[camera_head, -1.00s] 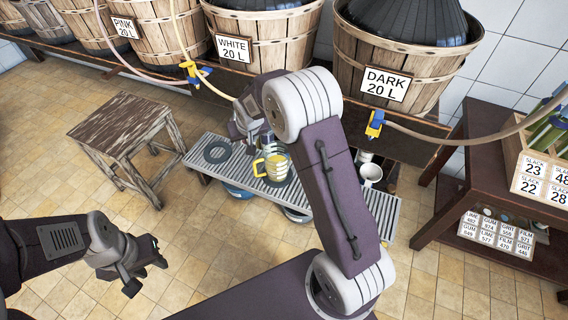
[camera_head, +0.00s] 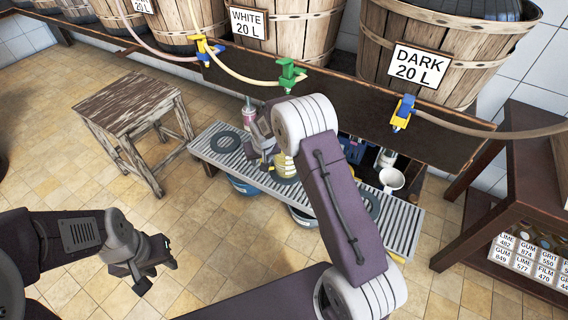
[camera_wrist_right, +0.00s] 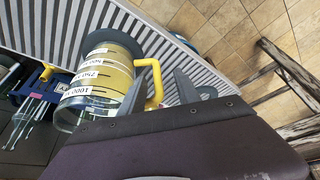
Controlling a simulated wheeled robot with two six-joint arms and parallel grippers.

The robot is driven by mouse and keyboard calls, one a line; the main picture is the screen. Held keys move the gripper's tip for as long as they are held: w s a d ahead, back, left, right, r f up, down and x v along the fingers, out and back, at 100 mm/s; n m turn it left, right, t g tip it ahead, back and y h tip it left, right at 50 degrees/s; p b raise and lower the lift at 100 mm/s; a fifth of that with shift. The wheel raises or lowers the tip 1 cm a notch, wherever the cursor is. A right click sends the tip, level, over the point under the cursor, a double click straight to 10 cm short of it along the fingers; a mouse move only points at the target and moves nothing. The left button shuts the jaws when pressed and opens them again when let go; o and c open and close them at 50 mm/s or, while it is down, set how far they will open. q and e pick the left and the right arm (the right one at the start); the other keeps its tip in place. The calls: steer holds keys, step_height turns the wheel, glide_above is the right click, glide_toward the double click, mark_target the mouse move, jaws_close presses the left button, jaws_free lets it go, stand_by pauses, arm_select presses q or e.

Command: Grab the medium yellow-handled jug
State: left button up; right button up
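The yellow-handled jug (camera_head: 284,172) is clear with a yellowish tint and stands on the grey slatted bench. My right arm partly hides it in the head view. In the right wrist view the jug (camera_wrist_right: 100,85) shows white marks such as 1000, 750 and 500, and a yellow handle (camera_wrist_right: 156,82). My right gripper (camera_head: 262,146) is at the jug's handle side. In the wrist view its dark fingers (camera_wrist_right: 160,78) look apart, with the handle between them; I see no clear grip. My left gripper (camera_head: 160,275) is open and empty above the floor at lower left.
The slatted bench (camera_head: 405,232) also carries a dark ring (camera_head: 225,143). Taps, including a green one (camera_head: 288,75), hang above. A wooden stool (camera_head: 128,103) stands left; floor is open between.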

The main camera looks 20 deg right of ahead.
steer(key=b+x, duration=0.2)
steer(key=x, duration=0.1)
steer(key=b+x, duration=0.1)
steer(key=b, duration=0.1)
steer(key=shift+d+f, duration=0.25)
steer(key=shift+f, duration=0.05)
steer(key=shift+w+f+b, duration=0.15)
steer(key=shift+f+b, duration=0.05)
steer(key=shift+b, duration=0.1)
steer(key=shift+r, duration=0.15)
steer(key=shift+c, duration=0.3)
jaws_close()
